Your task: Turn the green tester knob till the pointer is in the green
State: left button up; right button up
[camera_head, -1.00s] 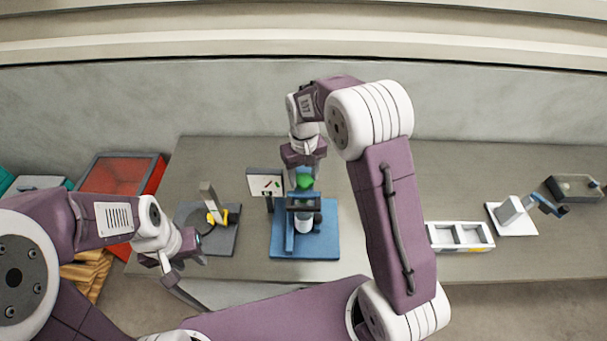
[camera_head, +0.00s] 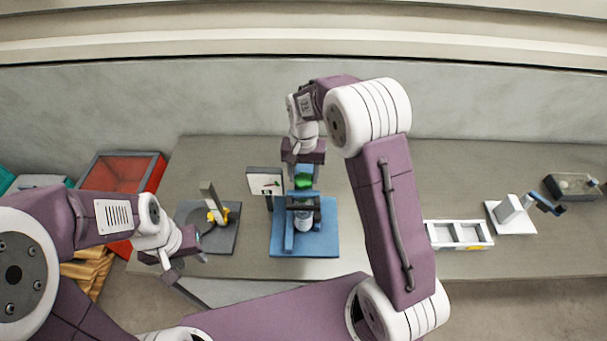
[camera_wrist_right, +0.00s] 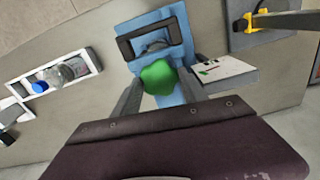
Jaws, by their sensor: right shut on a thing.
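The green knob (camera_head: 304,181) sits at the back of the blue tester (camera_head: 322,240). My right gripper (camera_head: 304,172) comes down over it from above. In the right wrist view, the two fingers stand on either side of the green knob (camera_wrist_right: 159,78), shut on it. The white gauge panel (camera_head: 265,182) stands just left of the knob and also shows in the right wrist view (camera_wrist_right: 230,72). It carries small red, green and dark marks; the pointer is too small to read surely. My left gripper (camera_head: 187,267) is open and empty near the table's front edge.
A dark stand with a yellow part (camera_head: 222,238) is left of the tester. A red bin (camera_head: 120,172) is at the far left.

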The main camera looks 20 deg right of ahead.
aim_at(304, 179)
jog(key=shift+s, duration=0.15)
jog(key=o, duration=1.4)
jog(key=shift+c, duration=0.2)
jog(key=shift+r, duration=0.45)
notch_tip(304, 179, up, 8)
jog(key=b, duration=0.1)
